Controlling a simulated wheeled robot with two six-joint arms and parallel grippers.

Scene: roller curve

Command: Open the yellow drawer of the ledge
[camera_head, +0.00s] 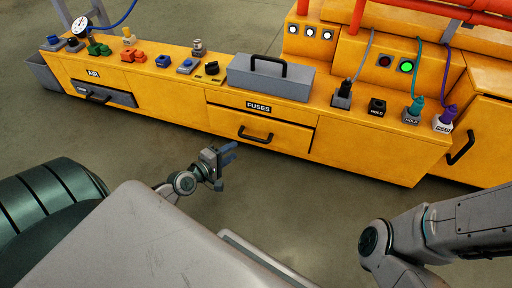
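The long yellow ledge (165,87) runs across the upper part of the head view. Its yellow drawer (222,121) is in the middle, under a FUSES label (258,106). The drawer has a dark bar handle (255,136), and its front looks about flush with the ledge, with a dark seam around it. My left gripper (231,152) is in front of the ledge, below and left of the handle and apart from it. It has bluish fingers and holds nothing I can see; its opening is too small to judge. My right arm enters from the right; its gripper is out of view.
A grey drawer (118,98) with a dark handle is at the ledge's left. A grey toolbox (270,80), a gauge (81,27), coloured connectors and plugs with cables stand on top. A yellow cabinet (487,122) is at right. Floor (290,190) before the ledge is clear.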

